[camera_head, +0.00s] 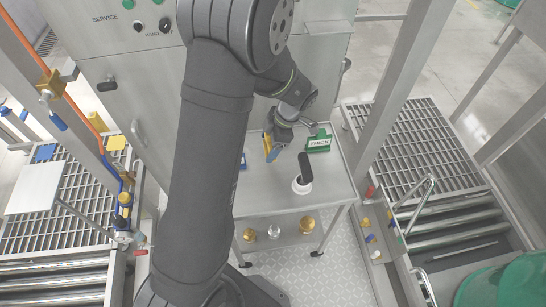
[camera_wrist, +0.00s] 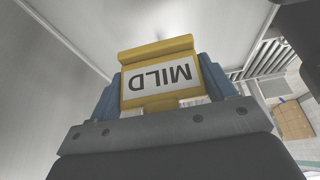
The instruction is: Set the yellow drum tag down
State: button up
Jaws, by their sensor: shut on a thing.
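The yellow drum tag (camera_wrist: 155,50) is held between the blue fingers of my gripper (camera_wrist: 160,85) in the wrist view. Its white label reads MILD and appears upside down. In the head view my gripper (camera_head: 271,154) is over the steel table (camera_head: 270,198), with a small part of the yellow tag (camera_head: 267,142) showing at its fingers. I cannot tell whether the tag touches the table top.
A green CHECK block (camera_head: 319,143) stands just right of my gripper. A black-handled tool (camera_head: 306,168) stands in a white holder (camera_head: 301,187) in front. A blue item (camera_head: 243,161) is partly hidden by my arm. The table's front is clear; brass fittings (camera_head: 307,223) sit below.

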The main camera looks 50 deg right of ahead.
jog(key=shift+f, duration=2.95)
jog(key=shift+f, duration=0.1)
jog(key=o, duration=1)
jog(key=v, duration=1.2)
